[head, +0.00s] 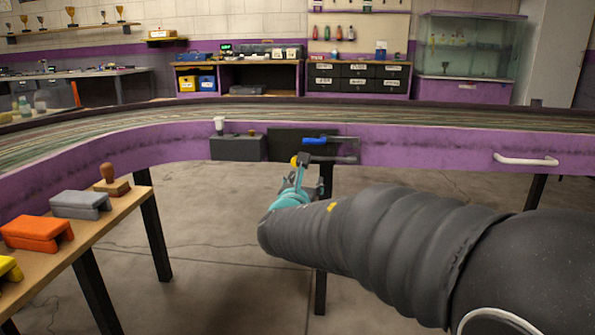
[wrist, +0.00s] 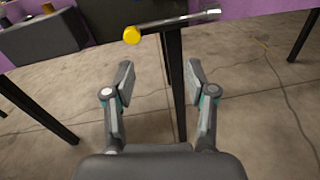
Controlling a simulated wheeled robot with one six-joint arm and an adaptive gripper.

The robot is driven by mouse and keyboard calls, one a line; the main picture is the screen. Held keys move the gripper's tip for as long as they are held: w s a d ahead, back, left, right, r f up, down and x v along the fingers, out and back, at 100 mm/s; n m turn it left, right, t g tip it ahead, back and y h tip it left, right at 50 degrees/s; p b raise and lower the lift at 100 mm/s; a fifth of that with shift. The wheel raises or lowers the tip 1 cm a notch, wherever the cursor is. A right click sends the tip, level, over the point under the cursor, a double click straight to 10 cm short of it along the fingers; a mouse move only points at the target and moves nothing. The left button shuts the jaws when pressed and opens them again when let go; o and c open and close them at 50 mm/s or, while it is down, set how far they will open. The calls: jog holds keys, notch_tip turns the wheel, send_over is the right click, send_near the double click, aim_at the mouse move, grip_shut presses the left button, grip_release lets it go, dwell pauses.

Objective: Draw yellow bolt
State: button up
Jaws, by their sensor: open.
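The yellow bolt has a round yellow knob (wrist: 132,35) on the left end of a dark rod that runs right to a shiny metal tip in the wrist view. In the head view the yellow knob (head: 294,161) shows just left of my gripper's tips, below a blue-handled bolt (head: 315,140) on the purple track side. My gripper (wrist: 160,76) is open and empty, its two fingers spread. The bolt lies beyond the fingertips, toward the top of the wrist view, with the knob left of centre. My gripper (head: 302,172) partly covers the rod in the head view.
A dark box (head: 237,148) hangs on the purple track wall (head: 430,147) left of the bolts. A white handle (head: 525,160) sits on the right. A black table leg (wrist: 173,85) stands behind the fingers. A wooden bench (head: 60,250) with coloured blocks is at left.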

jog(key=w+a, duration=0.1)
jog(key=w, duration=0.4)
jog(key=w+a+n+y, duration=0.1)
jog(key=w, duration=0.3)
jog(key=w+a+n, duration=0.1)
jog(key=w, duration=0.4)
jog(key=shift+w+a+f+t+y, duration=0.15)
jog(key=shift+w+f+t+y, duration=0.15)
jog(key=shift+c, duration=0.2)
grip_shut()
